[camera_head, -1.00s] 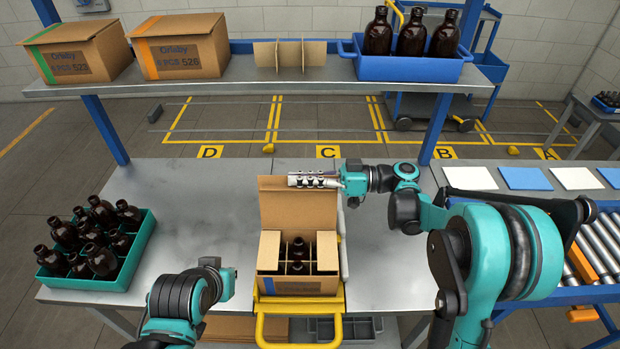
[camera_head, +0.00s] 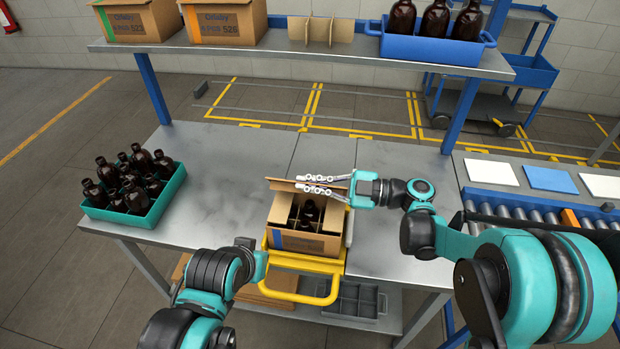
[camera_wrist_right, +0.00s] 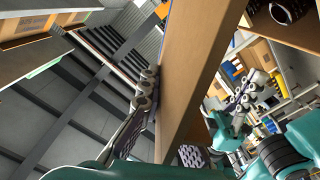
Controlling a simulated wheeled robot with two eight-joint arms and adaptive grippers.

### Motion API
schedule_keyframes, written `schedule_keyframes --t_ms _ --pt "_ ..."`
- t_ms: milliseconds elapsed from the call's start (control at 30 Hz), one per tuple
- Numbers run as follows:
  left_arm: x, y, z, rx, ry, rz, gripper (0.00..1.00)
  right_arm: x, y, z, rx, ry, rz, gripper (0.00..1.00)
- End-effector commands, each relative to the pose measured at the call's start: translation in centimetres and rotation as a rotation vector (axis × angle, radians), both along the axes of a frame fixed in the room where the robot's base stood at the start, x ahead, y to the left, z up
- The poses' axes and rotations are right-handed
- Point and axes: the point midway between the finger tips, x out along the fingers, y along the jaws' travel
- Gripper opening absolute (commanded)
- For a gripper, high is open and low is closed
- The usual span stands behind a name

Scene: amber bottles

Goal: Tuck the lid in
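The open cardboard box (camera_head: 304,243) stands on the yellow holder at the table's front, with dark bottles (camera_head: 309,212) and dividers inside. Its lid (camera_head: 283,186) is hinged at the back and leans forward over the rear of the box, not closed. My right gripper (camera_head: 322,185) is at the lid's upper edge, its fingers parted. In the right wrist view the lid's cardboard (camera_wrist_right: 186,75) runs between the fingers, the left finger close against it and the right one apart. My left gripper (camera_head: 258,266) is left of the box; its fingers cannot be made out.
A teal crate (camera_head: 160,206) of bottles stands on the table's left. The yellow holder (camera_head: 323,298) juts out in front. A shelf (camera_head: 300,54) with two boxes and a blue bottle tray (camera_head: 432,48) spans above. The table between crate and box is clear.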

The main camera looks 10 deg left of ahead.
Motion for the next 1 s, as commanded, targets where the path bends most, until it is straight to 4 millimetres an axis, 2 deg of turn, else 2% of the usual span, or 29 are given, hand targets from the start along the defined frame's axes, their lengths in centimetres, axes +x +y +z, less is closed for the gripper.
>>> schedule_keyframes --t_ms 200,600,1000 --pt "0.0 0.0 -1.6 0.0 0.0 0.0 0.0 -2.0 0.0 -2.2 0.002 -0.199 0.001 0.0" --pt "0.0 0.0 -4.4 0.0 0.0 0.0 0.0 -4.8 0.0 -6.5 -0.001 -0.187 0.002 0.0" --pt "0.0 0.0 -5.4 0.0 0.0 0.0 0.0 -5.7 0.0 -9.3 -0.001 -0.185 0.0 0.0"
